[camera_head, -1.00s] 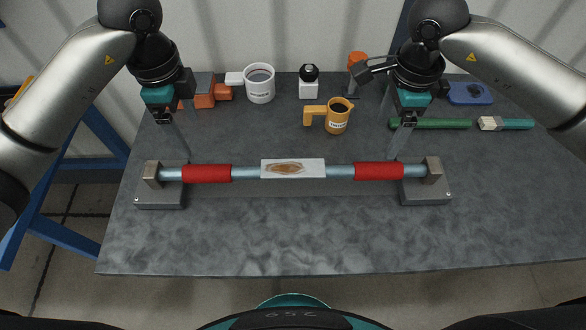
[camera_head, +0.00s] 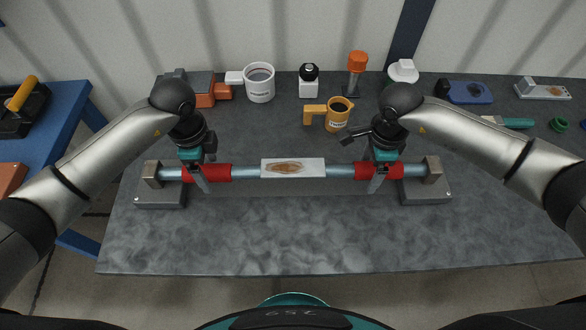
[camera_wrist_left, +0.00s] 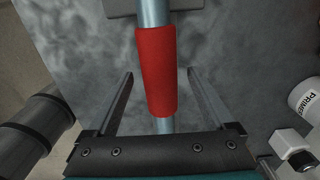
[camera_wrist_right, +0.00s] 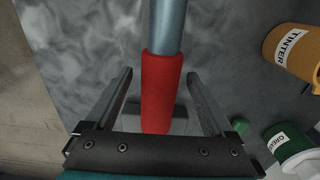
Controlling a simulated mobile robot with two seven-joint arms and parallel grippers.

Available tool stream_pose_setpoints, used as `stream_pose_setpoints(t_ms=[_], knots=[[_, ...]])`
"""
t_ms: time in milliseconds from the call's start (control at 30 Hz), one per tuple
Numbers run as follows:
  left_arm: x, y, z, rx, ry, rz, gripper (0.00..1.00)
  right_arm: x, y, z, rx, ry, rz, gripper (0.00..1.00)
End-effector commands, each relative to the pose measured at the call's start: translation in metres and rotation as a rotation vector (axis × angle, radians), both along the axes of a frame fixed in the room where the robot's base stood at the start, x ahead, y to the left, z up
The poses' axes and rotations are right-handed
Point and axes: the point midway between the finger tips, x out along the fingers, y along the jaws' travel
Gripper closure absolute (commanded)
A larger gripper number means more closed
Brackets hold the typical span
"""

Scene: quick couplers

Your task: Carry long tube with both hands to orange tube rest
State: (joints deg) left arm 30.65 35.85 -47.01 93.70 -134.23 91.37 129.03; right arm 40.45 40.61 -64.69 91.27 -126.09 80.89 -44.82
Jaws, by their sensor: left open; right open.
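The long tube (camera_head: 247,172) is pale blue with two red sleeves and a white label (camera_head: 293,168) at its middle. It lies level across two grey end blocks. My left gripper (camera_head: 201,185) is over the left red sleeve (camera_head: 220,173); in the left wrist view its open fingers stand either side of the sleeve (camera_wrist_left: 157,70). My right gripper (camera_head: 377,185) is over the right red sleeve (camera_head: 363,171); in the right wrist view its open fingers stand either side of that sleeve (camera_wrist_right: 161,85). I cannot make out an orange tube rest.
The left block (camera_head: 160,195) and right block (camera_head: 425,190) sit on the grey table (camera_head: 300,240), whose front strip is clear. Behind the tube stand a yellow mug (camera_head: 338,117), a white mug (camera_head: 259,84), an orange-topped item (camera_head: 357,65) and a black-capped bottle (camera_head: 308,82).

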Motion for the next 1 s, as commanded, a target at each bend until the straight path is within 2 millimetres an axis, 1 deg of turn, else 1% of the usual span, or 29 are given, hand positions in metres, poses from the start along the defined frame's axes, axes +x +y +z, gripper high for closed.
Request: stream_pose_setpoints(t_ms=[267, 1000], knots=[[-0.0002, -0.0002, -0.0009, 0.000, 0.000, 0.000, 0.12, -0.0001, 0.0000, -0.0009, 0.000, 0.000, 0.000, 0.12], [0.0000, 0.0000, -0.0004, 0.000, 0.000, 0.000, 0.96, 0.0000, -0.0004, -0.0004, -0.001, 0.000, -0.001, 0.96]])
